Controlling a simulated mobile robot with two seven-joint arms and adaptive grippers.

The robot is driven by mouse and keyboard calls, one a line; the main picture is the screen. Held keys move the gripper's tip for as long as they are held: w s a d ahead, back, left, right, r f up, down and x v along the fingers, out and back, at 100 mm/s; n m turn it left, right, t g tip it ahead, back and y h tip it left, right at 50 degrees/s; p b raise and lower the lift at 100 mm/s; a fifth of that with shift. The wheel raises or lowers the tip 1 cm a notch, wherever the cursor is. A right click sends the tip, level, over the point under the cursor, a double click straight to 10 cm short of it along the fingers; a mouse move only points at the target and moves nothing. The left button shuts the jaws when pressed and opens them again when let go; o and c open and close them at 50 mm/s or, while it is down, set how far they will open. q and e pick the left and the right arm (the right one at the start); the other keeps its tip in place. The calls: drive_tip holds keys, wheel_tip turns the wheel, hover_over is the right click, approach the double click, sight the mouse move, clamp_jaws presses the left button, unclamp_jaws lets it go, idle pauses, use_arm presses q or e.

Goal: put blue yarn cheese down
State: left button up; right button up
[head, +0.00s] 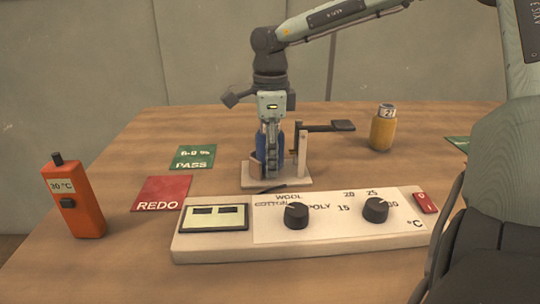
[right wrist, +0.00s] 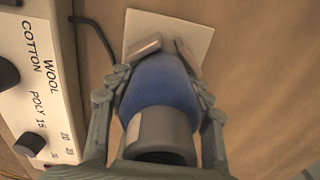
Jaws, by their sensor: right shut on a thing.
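The blue yarn cheese (right wrist: 160,85) is a blue package wound on a grey tube, and it fills the middle of the right wrist view. In the head view its blue side (head: 262,142) shows partly behind the fingers. My right gripper (head: 271,165) points down and is shut around the yarn cheese, with fingers on both sides of it. The gripper and yarn are over a small pale base plate (head: 295,183) with upright posts. I cannot tell whether the yarn touches the plate. My left gripper is not in view.
A control box (head: 300,240) with two knobs and a red switch lies in front. An orange meter (head: 77,200) stands at left. Red REDO (head: 160,194) and green PASS (head: 193,157) cards lie on the table. A yellow bottle-like item (head: 383,130) stands behind right.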

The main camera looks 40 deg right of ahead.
drive_tip(key=shift+f, duration=0.1)
drive_tip(key=o, duration=1.2)
wheel_tip(320, 180, up, 12)
